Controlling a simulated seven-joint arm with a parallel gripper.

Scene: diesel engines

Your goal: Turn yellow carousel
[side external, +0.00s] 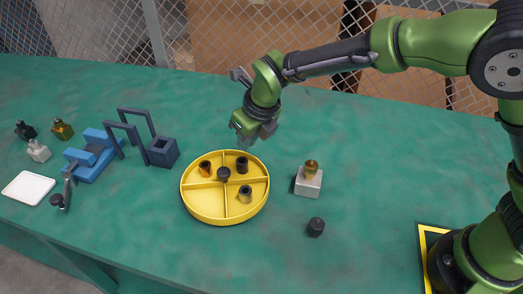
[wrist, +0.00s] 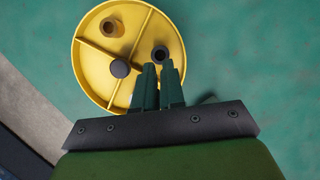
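The yellow carousel (side external: 203,209) is a round tray with four compartments. A dark round knob (side external: 224,173) stands at its hub and also shows in the wrist view (wrist: 120,68). An orange-brown cup (side external: 205,168), a dark cylinder (side external: 242,165) and a grey-brown cylinder (side external: 245,194) stand in separate compartments; the front left one looks empty. My gripper (side external: 245,142) is above the carousel's back rim. In the wrist view its fingers (wrist: 158,66) show a narrow gap with nothing held, and their tips overlap the view just below the dark cylinder (wrist: 160,54).
A pale block with an amber-topped part (side external: 309,183) and a black cylinder (side external: 316,227) stand right of the carousel. A blue fixture (side external: 92,158), a dark square holder (side external: 163,152), a white tray (side external: 28,188) and small bottles are left. Green table between is clear.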

